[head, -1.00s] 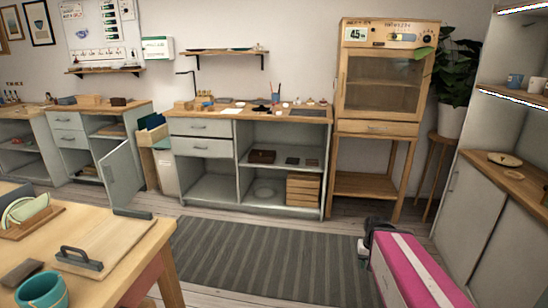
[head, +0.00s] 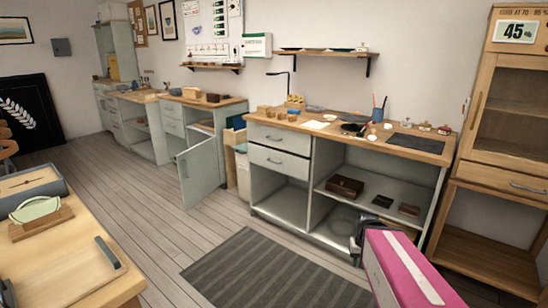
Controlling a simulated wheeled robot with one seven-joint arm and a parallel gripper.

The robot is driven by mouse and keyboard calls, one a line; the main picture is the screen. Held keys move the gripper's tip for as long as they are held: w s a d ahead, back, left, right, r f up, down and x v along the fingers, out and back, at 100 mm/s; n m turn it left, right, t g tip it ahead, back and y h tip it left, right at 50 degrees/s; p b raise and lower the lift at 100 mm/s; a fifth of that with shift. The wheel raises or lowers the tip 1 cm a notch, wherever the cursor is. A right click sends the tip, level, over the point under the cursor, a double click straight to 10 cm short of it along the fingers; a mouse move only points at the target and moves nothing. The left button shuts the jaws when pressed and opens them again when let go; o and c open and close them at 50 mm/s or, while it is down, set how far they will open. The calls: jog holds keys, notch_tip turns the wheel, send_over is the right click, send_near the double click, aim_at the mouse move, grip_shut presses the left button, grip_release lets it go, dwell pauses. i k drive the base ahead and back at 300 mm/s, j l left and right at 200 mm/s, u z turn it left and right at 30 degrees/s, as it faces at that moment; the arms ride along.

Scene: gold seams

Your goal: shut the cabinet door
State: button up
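The grey-green cabinet door (head: 199,170) stands swung open into the room, left of the picture's middle. It belongs to the cabinet (head: 203,116) with a wooden top by the back wall, and the compartment behind it shows partly. A dark handle (head: 185,169) is on the door's left part. My pink and white arm (head: 402,270) reaches in from the lower right. My dark gripper (head: 358,240) is at its far end, well to the right of the door and apart from it. Its fingers are too small and hidden to tell whether they are open.
A wooden table (head: 90,285) with a tray and board fills the lower left. An open-shelved workbench (head: 290,210) stands right of the door, with a bin (head: 243,170) between. Bare floor (head: 150,215) and a striped rug (head: 260,275) lie in front.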

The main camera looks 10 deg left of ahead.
aim_at(198, 166)
jog(key=i+j+u, duration=0.25)
jog(key=i+u, duration=0.6)
jog(key=i, duration=0.15)
jog(key=i+l+u, duration=0.1)
jog(key=i+u, duration=0.3)
jog(key=i, duration=0.15)
jog(key=i+j+z, duration=0.2)
jog(key=i+j, duration=0.9)
jog(key=i, duration=0.15)
jog(key=i+l+z, duration=0.15)
jog(key=l, duration=0.2)
